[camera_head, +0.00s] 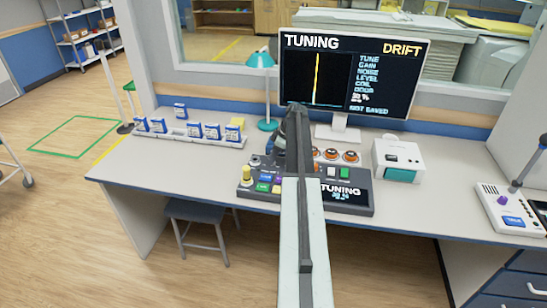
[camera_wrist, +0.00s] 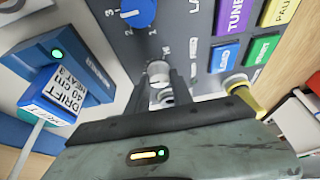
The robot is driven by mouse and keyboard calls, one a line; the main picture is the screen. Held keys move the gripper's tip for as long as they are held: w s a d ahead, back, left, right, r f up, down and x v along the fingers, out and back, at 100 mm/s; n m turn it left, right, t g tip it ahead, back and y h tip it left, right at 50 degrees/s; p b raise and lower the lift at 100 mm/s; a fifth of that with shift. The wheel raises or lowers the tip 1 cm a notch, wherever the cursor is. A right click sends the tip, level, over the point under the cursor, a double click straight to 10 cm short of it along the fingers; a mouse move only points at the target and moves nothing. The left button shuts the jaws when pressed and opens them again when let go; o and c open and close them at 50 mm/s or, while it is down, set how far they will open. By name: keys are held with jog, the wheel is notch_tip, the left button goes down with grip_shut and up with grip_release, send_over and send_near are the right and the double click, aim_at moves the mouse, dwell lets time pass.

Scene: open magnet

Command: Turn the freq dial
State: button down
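A dark console (camera_head: 345,200) with a small screen reading TUNING lies on the desk. In the wrist view a blue dial (camera_wrist: 138,12) with a numbered scale shows at the top, partly cut off. I cannot read a FREQ label on any dial. My gripper (camera_wrist: 162,72) is over the console's left part, its two dark fingers apart. A small silvery knob or post (camera_wrist: 158,70) shows between the fingertips; I cannot tell whether they touch it. My arm hides part of the console in the head view.
A monitor (camera_head: 350,75) shows TUNING and DRIFT. A yellow knob (camera_head: 246,173) and coloured buttons (camera_head: 265,186) are on the console's left. A white box (camera_head: 398,160) stands right of it, a teal lamp (camera_head: 261,60) behind. A rack of blue-white boxes (camera_head: 190,130) stands left.

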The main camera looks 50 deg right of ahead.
jog(key=shift+d, duration=0.15)
jog(key=shift+m, duration=0.4)
dwell(0.4)
jog(key=shift+a+m+t+h, duration=0.2)
jog(key=shift+m+t+h, duration=0.25)
jog(key=shift+m, duration=0.45)
jog(key=m+h, duration=0.2)
jog(key=m, duration=0.2)
jog(key=shift+a+m, duration=0.15)
jog(key=shift+m, duration=0.15)
jog(key=shift+m+h, duration=0.65)
jog(key=shift+m, duration=1.15)
jog(key=shift+a, duration=0.1)
